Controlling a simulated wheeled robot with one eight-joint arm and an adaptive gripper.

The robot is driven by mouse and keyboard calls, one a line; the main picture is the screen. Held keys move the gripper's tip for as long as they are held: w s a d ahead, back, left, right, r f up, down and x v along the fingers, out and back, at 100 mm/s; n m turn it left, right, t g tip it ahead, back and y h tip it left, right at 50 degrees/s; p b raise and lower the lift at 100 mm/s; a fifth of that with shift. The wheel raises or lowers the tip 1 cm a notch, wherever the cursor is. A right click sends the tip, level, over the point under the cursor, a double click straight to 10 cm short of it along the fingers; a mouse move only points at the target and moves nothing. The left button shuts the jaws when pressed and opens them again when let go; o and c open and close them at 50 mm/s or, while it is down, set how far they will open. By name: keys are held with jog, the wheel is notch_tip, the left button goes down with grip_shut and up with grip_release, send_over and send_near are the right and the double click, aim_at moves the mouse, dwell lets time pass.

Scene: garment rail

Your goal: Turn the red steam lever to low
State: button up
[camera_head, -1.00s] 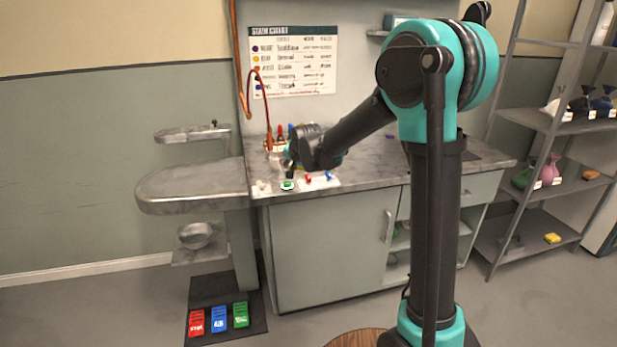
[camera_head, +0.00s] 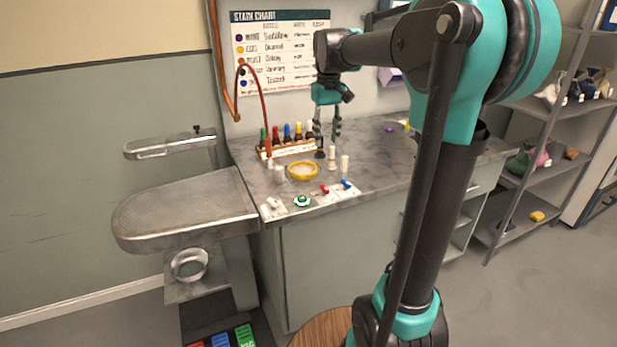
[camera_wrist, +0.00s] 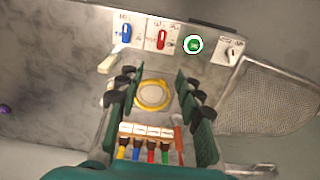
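The red steam lever (camera_head: 325,189) sits on a white control plate near the front edge of the counter. It also shows in the wrist view (camera_wrist: 161,40), where it stands upright in the picture; its low mark is too small to read. A blue lever (camera_wrist: 126,33) is on its left and a green button (camera_wrist: 193,44) on its right. My gripper (camera_head: 327,137) points down above the back of the counter, behind the levers and apart from them. In the wrist view my gripper (camera_wrist: 156,82) is open, with nothing between its fingers.
A yellow-rimmed dish (camera_head: 303,170), small white bottles (camera_head: 345,164) and a rack of coloured bottles (camera_head: 287,147) stand on the counter (camera_head: 385,165). A small pale knob (camera_head: 271,205) is left of the green button. An ironing board (camera_head: 185,208) juts out left. A shelf unit stands right.

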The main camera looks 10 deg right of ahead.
send_near(325, 187)
notch_tip(325, 187, down, 8)
jog(key=shift+f, duration=0.25)
dwell(0.4)
jog(key=shift+c, duration=0.5)
grip_shut()
